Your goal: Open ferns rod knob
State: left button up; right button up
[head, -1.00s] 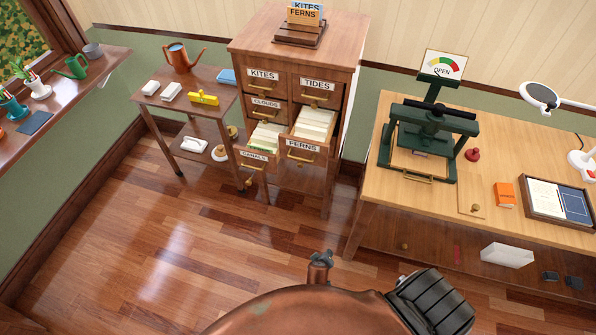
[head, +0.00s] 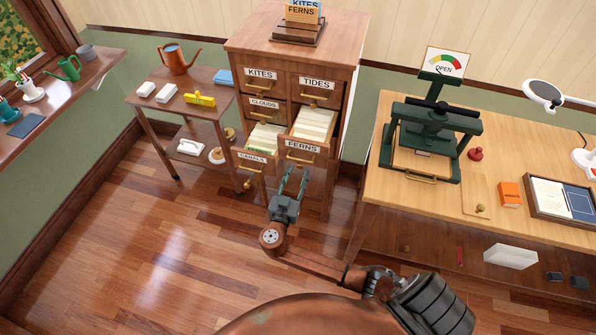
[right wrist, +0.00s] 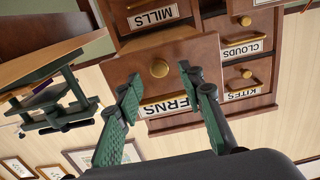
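The FERNS drawer (head: 312,126) of the wooden card cabinet stands pulled out, with cream cards in it. Its front also shows upside down in the right wrist view (right wrist: 125,72), with a round brass rod knob (right wrist: 159,68) beyond its label. I cannot make out this knob in the head view. My right gripper (head: 294,172) is open and empty, just in front of and below the drawer front. In the right wrist view its two green fingers (right wrist: 158,82) stand apart, with the knob seen between them. The fingers partly cover the FERNS label. My left gripper is out of view.
The CANALS drawer (head: 250,157) is also pulled out, left of FERNS, with a brass knob (head: 247,185) on its front. A side cart (head: 180,118) stands to the left. A desk (head: 385,165) with a green press (head: 433,135) stands to the right. Open floor lies in front.

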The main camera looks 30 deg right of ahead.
jog(key=shift+x, duration=1.05)
grip_shut()
